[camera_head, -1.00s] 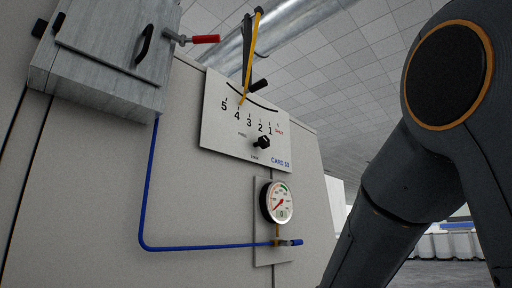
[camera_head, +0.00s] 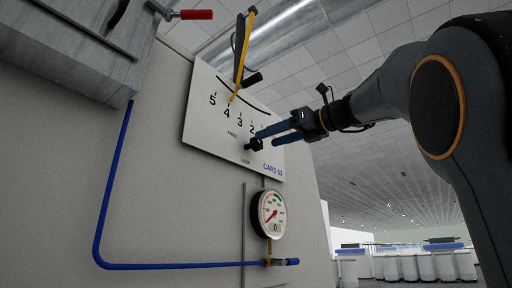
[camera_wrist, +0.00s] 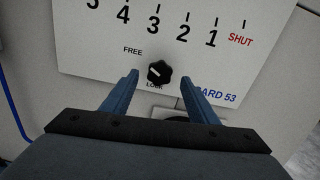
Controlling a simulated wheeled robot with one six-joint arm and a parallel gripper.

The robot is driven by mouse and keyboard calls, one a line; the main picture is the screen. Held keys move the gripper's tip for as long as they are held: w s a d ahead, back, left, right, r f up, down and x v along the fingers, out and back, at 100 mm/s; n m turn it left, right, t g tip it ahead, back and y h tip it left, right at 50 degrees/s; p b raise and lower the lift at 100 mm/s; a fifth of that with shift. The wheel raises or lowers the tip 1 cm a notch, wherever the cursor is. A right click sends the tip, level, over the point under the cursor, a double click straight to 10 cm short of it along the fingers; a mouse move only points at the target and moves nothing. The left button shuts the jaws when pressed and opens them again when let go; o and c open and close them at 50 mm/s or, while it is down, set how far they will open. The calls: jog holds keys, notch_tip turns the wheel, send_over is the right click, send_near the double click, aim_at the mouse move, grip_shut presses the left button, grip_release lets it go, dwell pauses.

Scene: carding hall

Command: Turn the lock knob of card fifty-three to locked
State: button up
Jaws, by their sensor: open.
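The lock knob (camera_wrist: 159,73) is a small black lobed knob on the white plate (camera_wrist: 95,40) marked CARD 53. A short white mark on it points up-left toward the word FREE; LOCK is printed below it. In the head view the knob (camera_head: 252,145) stands out from the plate under the number scale. My gripper (camera_wrist: 160,80) is open, with its blue fingers to the left and right of the knob in the wrist view and a gap on each side. In the head view my gripper (camera_head: 266,138) reaches in from the right; whether the fingertips surround the knob in depth is unclear.
A lever with a yellow pointer (camera_head: 243,55) stands above the scale, its tip near 4. Below the plate is a round gauge (camera_head: 268,214) with a blue pipe (camera_head: 180,265). A grey box (camera_head: 95,45) with a red-handled clamp (camera_head: 196,15) is upper left.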

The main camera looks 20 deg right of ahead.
aim_at(260, 142)
jog(key=p+x, duration=0.1)
jog(key=x, duration=0.5)
jog(key=shift+w+a+f+p, duration=0.1)
jog(key=shift+w+a+p, duration=0.05)
jog(key=shift+p, duration=0.15)
jog(key=c, duration=1)
